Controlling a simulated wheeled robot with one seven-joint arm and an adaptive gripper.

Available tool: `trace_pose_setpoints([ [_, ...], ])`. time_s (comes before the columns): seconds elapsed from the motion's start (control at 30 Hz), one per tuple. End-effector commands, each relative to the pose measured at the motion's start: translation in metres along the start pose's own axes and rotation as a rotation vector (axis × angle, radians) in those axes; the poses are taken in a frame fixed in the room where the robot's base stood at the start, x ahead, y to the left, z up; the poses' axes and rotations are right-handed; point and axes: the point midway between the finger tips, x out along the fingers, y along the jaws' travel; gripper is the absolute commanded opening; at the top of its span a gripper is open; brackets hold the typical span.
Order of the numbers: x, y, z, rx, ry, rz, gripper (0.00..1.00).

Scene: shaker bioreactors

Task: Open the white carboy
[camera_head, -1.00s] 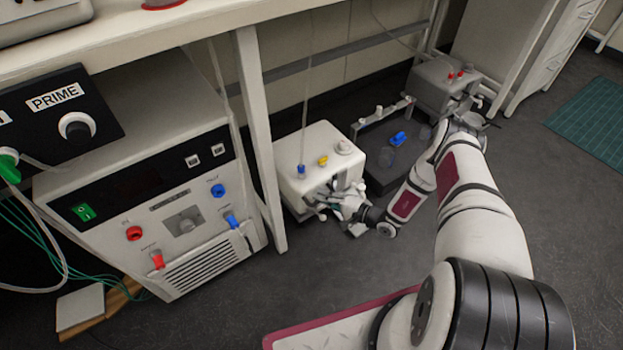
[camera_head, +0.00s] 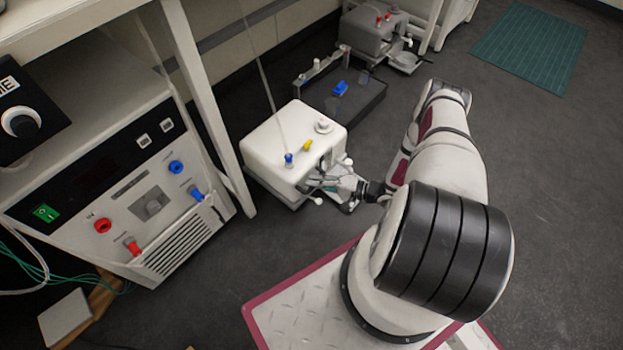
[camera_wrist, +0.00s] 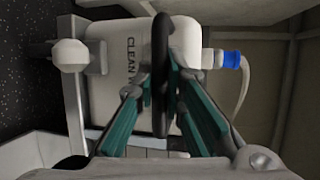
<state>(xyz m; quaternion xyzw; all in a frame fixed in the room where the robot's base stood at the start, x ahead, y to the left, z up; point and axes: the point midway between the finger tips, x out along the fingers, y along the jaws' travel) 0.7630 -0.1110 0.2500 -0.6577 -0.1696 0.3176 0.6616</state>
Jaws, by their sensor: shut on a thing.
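The white carboy (camera_head: 268,152) is a boxy white container on the floor in the head view. Its top bears a blue fitting (camera_head: 289,159), a yellow fitting (camera_head: 307,145) and a round white cap (camera_head: 323,126). My gripper (camera_head: 322,182) is low at its front right side. In the wrist view, a white body (camera_wrist: 188,38) carries partly hidden lettering starting "CLEAN W". The teal-padded fingers of my gripper (camera_wrist: 160,98) are closed on both sides of a thin black ring-like part (camera_wrist: 161,40) in front of it. Most of that part's far side is hidden.
A cabinet with knobs and ports (camera_head: 125,190) and a bench leg (camera_head: 205,100) stand left of the carboy. A dark tray (camera_head: 360,105) and a grey container (camera_head: 372,38) lie behind it. A green mat (camera_head: 530,45) is at the back right. The right floor is clear.

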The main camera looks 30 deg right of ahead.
Motion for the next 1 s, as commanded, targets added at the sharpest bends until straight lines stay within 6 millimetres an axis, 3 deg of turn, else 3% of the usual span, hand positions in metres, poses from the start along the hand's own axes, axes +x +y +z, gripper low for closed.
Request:
trace_pose_setpoints([
  [0.3,-0.001,0.002,0.0,-0.001,0.002,0.004,0.0],
  [0.33,-0.001,0.002,0.0,-0.001,0.002,0.004,0.15],
  [0.37,-0.001,0.002,0.0,-0.001,0.002,0.004,0.2],
  [0.73,-0.004,0.001,-0.001,0.0,0.002,0.001,0.2],
  [0.87,-0.018,0.0,-0.002,0.0,0.005,0.001,0.2],
  [1.0,-0.045,0.001,-0.002,-0.001,0.005,0.003,0.2],
])
